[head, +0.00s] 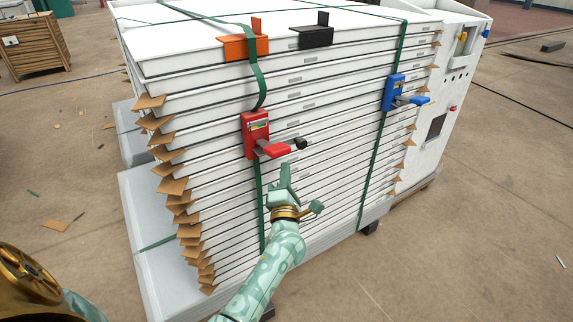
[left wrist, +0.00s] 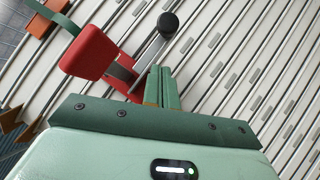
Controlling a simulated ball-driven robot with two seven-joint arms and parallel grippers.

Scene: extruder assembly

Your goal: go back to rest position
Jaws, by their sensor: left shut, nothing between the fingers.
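My left gripper (head: 285,172) is in front of the stack of white panels, just below the red strap tensioner (head: 256,135). In the left wrist view its two green fingers (left wrist: 162,72) are together and hold nothing. The red tensioner (left wrist: 92,54) is ahead of them and slightly left. Its lever ends in a black knob (left wrist: 168,25), beyond the fingertips. I cannot tell whether the fingers touch the lever. My right gripper is not in view.
Green straps bind the white panel stack (head: 320,130). A blue tensioner (head: 396,94) sits on the right strap. Orange (head: 243,45) and black (head: 316,37) brackets are on the top edge. Cardboard corners (head: 172,185) stick out at left. Open floor (head: 60,150) lies left, with a wooden crate (head: 35,48) behind.

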